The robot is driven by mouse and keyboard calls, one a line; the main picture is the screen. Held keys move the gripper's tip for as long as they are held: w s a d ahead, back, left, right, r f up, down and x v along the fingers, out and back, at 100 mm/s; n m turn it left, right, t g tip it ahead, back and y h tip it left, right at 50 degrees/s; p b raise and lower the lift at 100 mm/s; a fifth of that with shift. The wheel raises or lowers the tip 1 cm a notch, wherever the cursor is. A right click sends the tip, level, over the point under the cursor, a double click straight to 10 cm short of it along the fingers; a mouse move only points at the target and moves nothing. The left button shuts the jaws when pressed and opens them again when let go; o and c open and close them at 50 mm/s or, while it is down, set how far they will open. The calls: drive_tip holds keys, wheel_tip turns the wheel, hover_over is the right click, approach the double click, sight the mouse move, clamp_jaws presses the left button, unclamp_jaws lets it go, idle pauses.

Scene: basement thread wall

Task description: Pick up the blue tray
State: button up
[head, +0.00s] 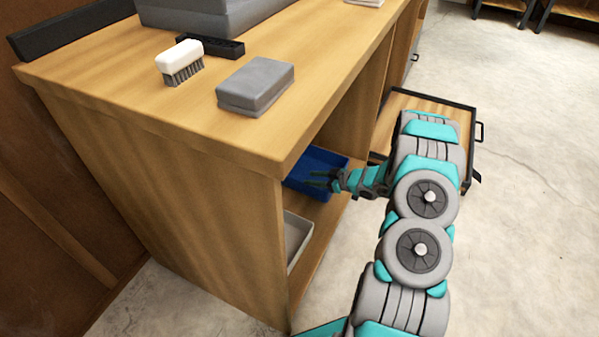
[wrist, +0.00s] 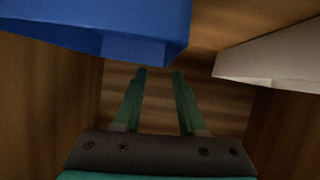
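The blue tray (head: 322,160) sits on a shelf inside the open side of the wooden cabinet, partly hidden by the cabinet top. In the wrist view the blue tray (wrist: 100,25) fills the upper left, with its rim and wall close by. My gripper (head: 314,180) reaches into the cabinet at the tray's front side.
A pale grey tray (head: 297,238) sits lower in the cabinet; it shows at the right of the wrist view (wrist: 275,58). On the cabinet top (head: 140,95) are a brush (head: 180,62) and a grey block (head: 255,86). An open drawer (head: 458,108) juts out behind my arm.

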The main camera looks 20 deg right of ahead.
sight(294, 180)
drive_tip(key=shift+s+a+f+y, duration=0.25)
drive_tip(key=shift+a+f+y, duration=0.2)
drive_tip(key=shift+a, duration=0.2)
drive_tip(key=shift+w+a+f, duration=0.2)
drive_tip(key=shift+a, duration=0.05)
drive_tip(key=shift+x, duration=3.45)
drive_tip(key=shift+w+d, duration=0.1)
drive_tip(key=shift+c, duration=0.2)
clamp_jaws()
